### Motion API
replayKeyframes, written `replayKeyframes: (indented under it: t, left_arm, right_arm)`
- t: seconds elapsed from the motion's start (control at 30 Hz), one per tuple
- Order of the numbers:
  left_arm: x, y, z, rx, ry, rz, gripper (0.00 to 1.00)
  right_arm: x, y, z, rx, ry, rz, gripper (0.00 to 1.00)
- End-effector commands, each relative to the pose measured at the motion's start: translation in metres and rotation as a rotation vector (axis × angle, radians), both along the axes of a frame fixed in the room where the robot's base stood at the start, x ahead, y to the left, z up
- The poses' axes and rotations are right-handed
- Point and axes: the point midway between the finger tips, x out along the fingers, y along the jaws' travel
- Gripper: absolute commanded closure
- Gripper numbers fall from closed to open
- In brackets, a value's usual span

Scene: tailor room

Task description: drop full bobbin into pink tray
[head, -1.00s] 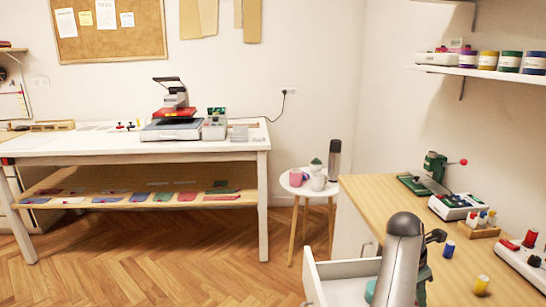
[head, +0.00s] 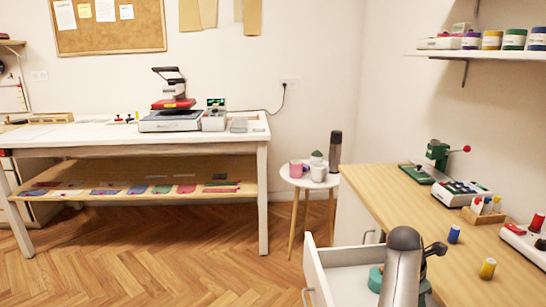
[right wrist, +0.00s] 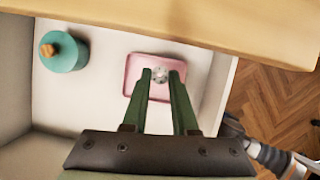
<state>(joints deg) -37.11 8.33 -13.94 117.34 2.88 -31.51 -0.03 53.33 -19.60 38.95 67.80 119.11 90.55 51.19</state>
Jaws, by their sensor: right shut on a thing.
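In the right wrist view, my right gripper (right wrist: 160,76) is shut on a small pale metallic bobbin (right wrist: 160,75) held between its green fingertips. The pink tray (right wrist: 133,72) lies inside a white open drawer (right wrist: 105,60), and the bobbin appears over the tray. The height of the bobbin above the tray is hard to tell. In the head view, my right arm hides the tray and the gripper's fingertips. My left gripper is not in view.
A teal round container with an orange-brown top (right wrist: 64,52) stands in the drawer, left of the tray. The wooden counter edge (right wrist: 200,22) runs close by. Spools such as a blue one (head: 454,234) and a yellow one (head: 488,269) stand on the counter.

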Motion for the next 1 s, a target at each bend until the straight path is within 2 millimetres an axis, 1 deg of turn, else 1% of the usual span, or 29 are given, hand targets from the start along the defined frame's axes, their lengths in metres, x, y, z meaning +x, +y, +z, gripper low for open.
replayKeyframes:
  t: [0.13, 0.17, 0.4, 0.47, 0.67, 0.77, 0.87, 0.97, 1.0]
  left_arm:
    - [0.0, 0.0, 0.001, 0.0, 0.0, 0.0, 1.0]
    - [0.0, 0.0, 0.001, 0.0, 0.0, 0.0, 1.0]
    - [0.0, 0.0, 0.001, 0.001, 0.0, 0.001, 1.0]
    - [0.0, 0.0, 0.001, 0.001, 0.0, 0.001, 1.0]
    - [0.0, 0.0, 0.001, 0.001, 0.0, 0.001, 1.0]
    - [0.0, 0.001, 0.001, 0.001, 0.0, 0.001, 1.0]
    - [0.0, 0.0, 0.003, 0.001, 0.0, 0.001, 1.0]
    - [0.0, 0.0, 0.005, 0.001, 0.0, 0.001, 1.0]
    - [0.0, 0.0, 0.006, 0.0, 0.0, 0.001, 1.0]
  right_arm:
    - [0.0, 0.0, 0.001, 0.0, 0.0, 0.0, 1.0]
    - [0.0, 0.0, 0.001, 0.0, 0.0, 0.0, 0.71]
    - [0.0, 0.0, 0.001, 0.0, 0.0, 0.0, 0.44]
    - [0.0, 0.0, 0.001, 0.0, 0.0, 0.0, 0.38]
    - [0.0, 0.0, 0.001, 0.0, 0.0, 0.0, 0.38]
    - [0.0, 0.001, 0.004, 0.0, -0.001, 0.0, 0.38]
    - [0.0, 0.006, 0.014, 0.002, -0.004, 0.002, 0.38]
    - [-0.001, 0.013, 0.031, 0.002, -0.004, 0.002, 0.38]
    - [-0.001, 0.016, 0.04, 0.002, -0.005, 0.002, 0.38]
